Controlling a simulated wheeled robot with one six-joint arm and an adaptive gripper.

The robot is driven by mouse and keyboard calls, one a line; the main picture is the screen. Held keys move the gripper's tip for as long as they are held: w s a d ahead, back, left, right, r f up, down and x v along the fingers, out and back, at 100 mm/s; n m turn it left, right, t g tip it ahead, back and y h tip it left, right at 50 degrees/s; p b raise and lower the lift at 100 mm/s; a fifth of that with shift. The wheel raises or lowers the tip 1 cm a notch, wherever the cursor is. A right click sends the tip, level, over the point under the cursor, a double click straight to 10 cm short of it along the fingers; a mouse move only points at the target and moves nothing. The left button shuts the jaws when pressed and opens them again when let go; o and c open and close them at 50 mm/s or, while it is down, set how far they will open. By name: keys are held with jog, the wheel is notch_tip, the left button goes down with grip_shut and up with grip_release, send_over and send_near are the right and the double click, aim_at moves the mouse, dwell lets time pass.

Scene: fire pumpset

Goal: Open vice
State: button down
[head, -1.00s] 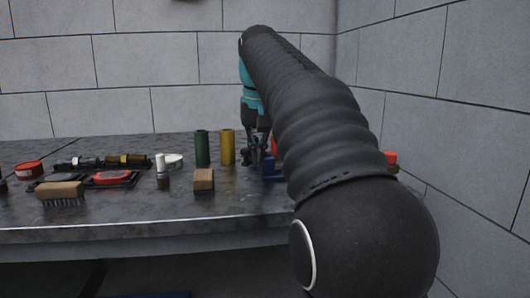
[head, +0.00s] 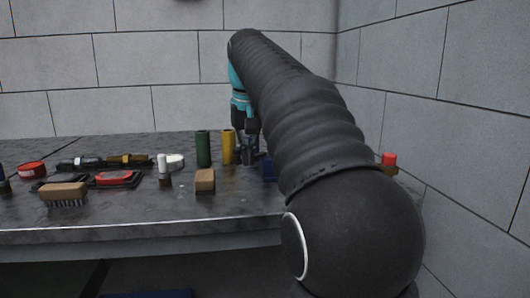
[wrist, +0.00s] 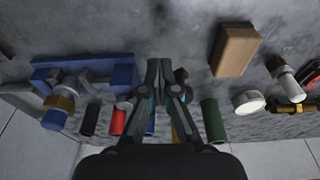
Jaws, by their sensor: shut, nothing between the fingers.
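The blue vice (wrist: 95,78) stands on the bench at the left of the wrist view, with a grey screw part and a brass-coloured piece at its side. In the head view only a blue edge of the vice (head: 268,169) shows; my arm hides the rest. My gripper (wrist: 159,66) is shut and empty above the bench, to the right of the vice in the wrist view and apart from it. In the head view my gripper (head: 250,158) is just left of the vice.
A wooden block (wrist: 235,50) lies beside my gripper. Green (head: 203,149) and yellow (head: 228,147) cylinders stand close by, and red and black ones (wrist: 118,122) stand beside the vice. A brush (head: 64,193) and several small items lie left on the bench (head: 150,215).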

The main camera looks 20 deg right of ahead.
aim_at(236, 151)
jog(key=shift+w+a, duration=0.25)
jog(key=shift+w, duration=0.25)
jog(key=shift+w+a, duration=0.6)
jog(key=shift+w, duration=0.45)
jog(key=shift+w+a, duration=0.1)
jog(key=shift+w, duration=0.9)
jog(key=shift+w, duration=0.35)
jog(key=shift+s, duration=0.2)
dwell(0.4)
